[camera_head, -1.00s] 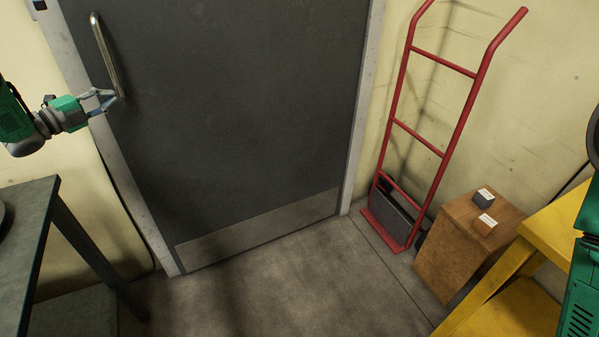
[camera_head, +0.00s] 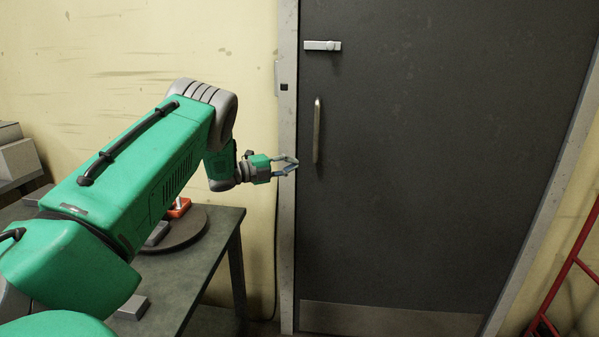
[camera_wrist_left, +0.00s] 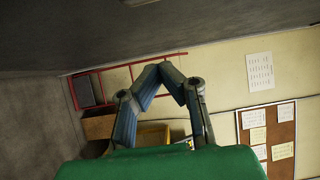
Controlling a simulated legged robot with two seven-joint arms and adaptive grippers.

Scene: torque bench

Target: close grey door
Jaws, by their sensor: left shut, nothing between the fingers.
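The grey door (camera_head: 430,150) stands in its pale frame (camera_head: 287,200) and looks flush with it in the head view. It has a vertical pull handle (camera_head: 317,130) near its left edge and a latch (camera_head: 322,46) above that. My left gripper (camera_head: 296,164) is shut and empty. It shows at the left edge of the door, a little left of and below the handle, and is not holding it. In the left wrist view my left gripper's fingers (camera_wrist_left: 164,66) meet at the tips. The door surface (camera_wrist_left: 150,30) runs along the top there. My right gripper is not in view.
A dark table (camera_head: 205,265) with a round plate (camera_head: 175,235) and small items stands below my left arm. A red hand truck (camera_head: 570,275) leans at the right. A small control (camera_head: 284,87) is on the frame. A pinboard (camera_wrist_left: 268,135) hangs on the far wall.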

